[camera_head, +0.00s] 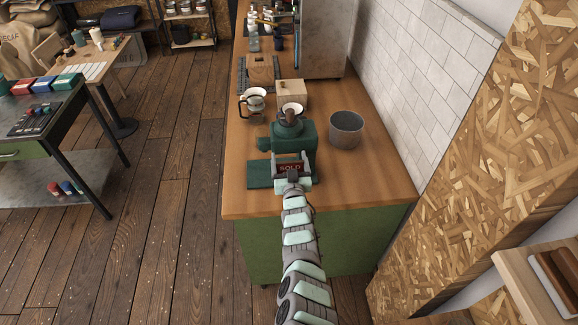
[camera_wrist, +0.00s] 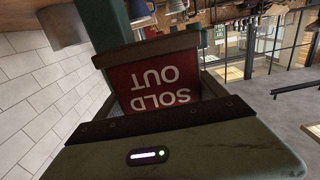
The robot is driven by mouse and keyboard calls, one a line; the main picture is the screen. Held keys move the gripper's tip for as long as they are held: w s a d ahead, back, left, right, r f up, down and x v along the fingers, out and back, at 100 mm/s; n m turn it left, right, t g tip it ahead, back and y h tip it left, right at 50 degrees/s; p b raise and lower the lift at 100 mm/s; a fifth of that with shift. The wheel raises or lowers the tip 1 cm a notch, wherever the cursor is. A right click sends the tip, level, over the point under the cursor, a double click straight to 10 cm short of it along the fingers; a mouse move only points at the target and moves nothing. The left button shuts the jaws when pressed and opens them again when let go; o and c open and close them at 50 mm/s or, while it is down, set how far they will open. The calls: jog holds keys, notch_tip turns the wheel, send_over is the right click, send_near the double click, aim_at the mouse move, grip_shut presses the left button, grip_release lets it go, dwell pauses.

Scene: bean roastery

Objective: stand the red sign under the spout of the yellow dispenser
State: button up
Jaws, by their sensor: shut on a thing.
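The red sign (camera_head: 290,167) has a dark frame and white lettering. In the wrist view the red sign (camera_wrist: 135,80) reads "SOLD OUT" upside down and fills the space just beyond my gripper's dark edge. My gripper (camera_head: 292,178) is shut on the sign at the front of the wooden counter, over or beside a dark green mat; I cannot tell whether the sign touches it. The fingertips are mostly hidden. No yellow dispenser is recognisable in either view; a dark green machine (camera_head: 290,137) stands right behind the sign.
A grey metal bin (camera_head: 346,130) stands right of the machine. A glass carafe (camera_head: 253,101) and wooden box (camera_head: 290,92) stand behind it. The counter (camera_head: 365,185) is clear at front right, beside a tiled wall.

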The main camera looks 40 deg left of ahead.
notch_tip(320, 180, up, 7)
jog(key=p, duration=0.1)
jog(key=shift+f, duration=0.2)
jog(key=w+d+f+m+t+h+p, duration=0.1)
jog(key=w+d+m+t+h, duration=0.15)
jog(key=d, duration=0.35)
jog(key=w+d+f+m+t+h+p, duration=0.1)
jog(key=w+d+f+h, duration=0.15)
jog(key=d, duration=0.25)
jog(key=s+d+f+m+t+h+p, duration=0.1)
jog(key=d+f+m+h+p, duration=0.15)
jog(key=d, duration=0.85)
jog(key=s+d+f+m+t+h+p, duration=0.15)
jog(key=d+f+h, duration=0.25)
jog(key=d, duration=0.8)
jog(key=s+d+r+m+h+p, duration=0.1)
jog(key=s+d+m+h+p, duration=0.1)
jog(key=s+d, duration=0.6)
jog(key=s+d+r+p, duration=0.3)
jog(key=s+d+r, duration=0.3)
jog(key=s+r, duration=0.6)
jog(key=shift+s+r+p, duration=0.2)
jog(key=shift+r+p, duration=0.1)
jog(key=shift+r, duration=0.05)
